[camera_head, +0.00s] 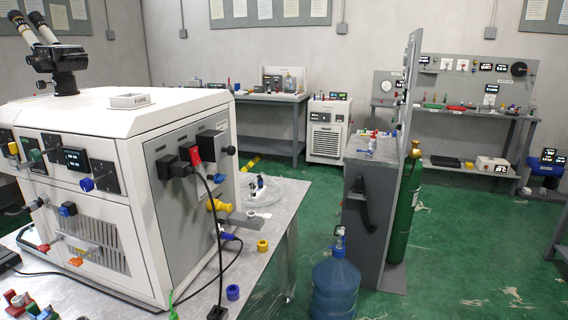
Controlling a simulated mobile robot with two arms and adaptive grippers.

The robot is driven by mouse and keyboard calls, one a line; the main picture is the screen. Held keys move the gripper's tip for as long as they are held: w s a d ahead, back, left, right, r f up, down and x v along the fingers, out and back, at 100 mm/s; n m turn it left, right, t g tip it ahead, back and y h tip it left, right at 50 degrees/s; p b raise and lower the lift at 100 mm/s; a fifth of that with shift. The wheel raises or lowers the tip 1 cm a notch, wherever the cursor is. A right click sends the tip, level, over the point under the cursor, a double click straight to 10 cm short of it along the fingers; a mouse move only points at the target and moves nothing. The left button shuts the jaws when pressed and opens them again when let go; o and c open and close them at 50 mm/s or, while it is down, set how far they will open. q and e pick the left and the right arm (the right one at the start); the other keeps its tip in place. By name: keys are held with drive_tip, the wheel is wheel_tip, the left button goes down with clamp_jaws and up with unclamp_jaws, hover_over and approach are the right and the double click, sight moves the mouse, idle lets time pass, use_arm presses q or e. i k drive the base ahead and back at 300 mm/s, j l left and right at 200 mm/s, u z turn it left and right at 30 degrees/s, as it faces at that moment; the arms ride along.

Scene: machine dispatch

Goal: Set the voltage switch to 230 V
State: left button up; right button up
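A white bench machine (125,125) stands on the metal table at the left, with its grey side panel (175,230) facing right. On that panel a small red part (195,155) sits beside a black plug (168,167). The red part may be the voltage switch, but its marking and position are too small to read. A black cable runs down from the panel past its front. Neither of my grippers is in view.
The metal table (262,290) holds yellow and blue rings, a clear coiled tube and loose red and green parts. A blue water bottle (337,285) and green gas cylinder (404,215) stand by a grey cabinet (368,215). Green floor (465,250) is open at the right.

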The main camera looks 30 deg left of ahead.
sight(218, 179)
drive_tip(key=i+u, duration=0.2)
drive_tip(key=i, duration=0.25)
drive_tip(key=i+l+u, duration=0.2)
drive_tip(key=i, duration=0.2)
drive_tip(key=i+l+u, duration=0.15)
drive_tip(key=i, duration=0.25)
drive_tip(key=i+l+u, duration=0.2)
drive_tip(key=i, duration=0.2)
